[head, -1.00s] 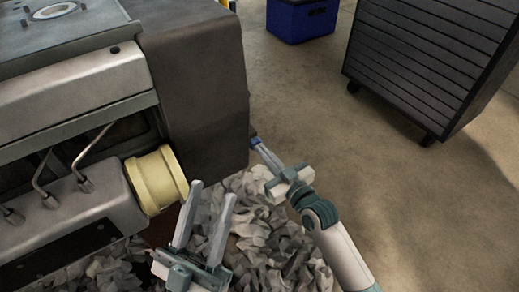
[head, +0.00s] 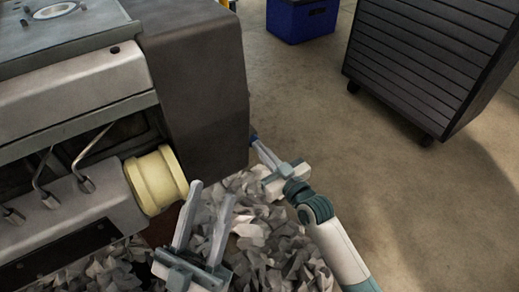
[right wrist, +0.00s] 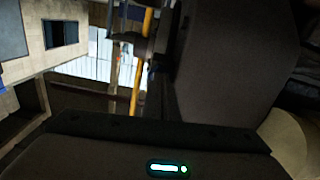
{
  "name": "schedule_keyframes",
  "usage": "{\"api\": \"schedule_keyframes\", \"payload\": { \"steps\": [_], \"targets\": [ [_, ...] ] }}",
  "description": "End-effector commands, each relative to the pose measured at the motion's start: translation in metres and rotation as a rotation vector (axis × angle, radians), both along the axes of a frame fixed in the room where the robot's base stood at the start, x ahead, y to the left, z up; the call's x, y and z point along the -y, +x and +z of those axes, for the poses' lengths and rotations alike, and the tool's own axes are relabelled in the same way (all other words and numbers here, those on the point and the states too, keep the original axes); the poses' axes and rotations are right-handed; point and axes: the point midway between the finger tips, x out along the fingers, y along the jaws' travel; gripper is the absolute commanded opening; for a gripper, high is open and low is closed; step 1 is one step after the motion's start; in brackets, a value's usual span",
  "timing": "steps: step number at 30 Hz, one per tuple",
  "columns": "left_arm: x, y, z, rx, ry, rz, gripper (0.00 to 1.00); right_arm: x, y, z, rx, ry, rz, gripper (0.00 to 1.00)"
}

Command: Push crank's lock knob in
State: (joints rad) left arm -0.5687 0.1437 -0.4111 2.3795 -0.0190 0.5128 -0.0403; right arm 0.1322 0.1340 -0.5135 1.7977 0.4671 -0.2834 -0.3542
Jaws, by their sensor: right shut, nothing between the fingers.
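The crank's lock knob cannot be made out clearly. A small dark blue piece (head: 253,137) shows at the right edge of the engine's dark end housing (head: 195,90), and I cannot tell if it is the knob. My right gripper (head: 258,146) is shut and empty, its fingertips at that piece. Contact is not clear. In the right wrist view, a large dark surface (right wrist: 225,60) fills the right side; no knob is recognisable there. My left gripper (head: 214,190) is open and empty, beside the yellow cylinder (head: 157,180) on the engine.
Grey crumpled rubble-like pieces (head: 255,225) lie under both grippers. A blue bin (head: 300,20) stands on the floor at the back. A dark wheeled cabinet (head: 430,60) stands at the upper right. The brown floor between is clear.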

Motion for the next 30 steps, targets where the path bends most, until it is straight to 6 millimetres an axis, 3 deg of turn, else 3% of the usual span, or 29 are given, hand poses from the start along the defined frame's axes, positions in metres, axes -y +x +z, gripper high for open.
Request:
{"api": "schedule_keyframes", "payload": {
  "steps": [8,30],
  "targets": [
    [0.001,0.0,0.002,0.0,0.003,-0.003,0.4,0.001,-0.001,0.001,0.0,0.0,0.0,0.0],
    [0.0,0.0,0.037,0.0,0.001,-0.001,0.4,0.045,-0.063,0.0,-0.001,-0.001,0.0,0.0]
  ]
}}
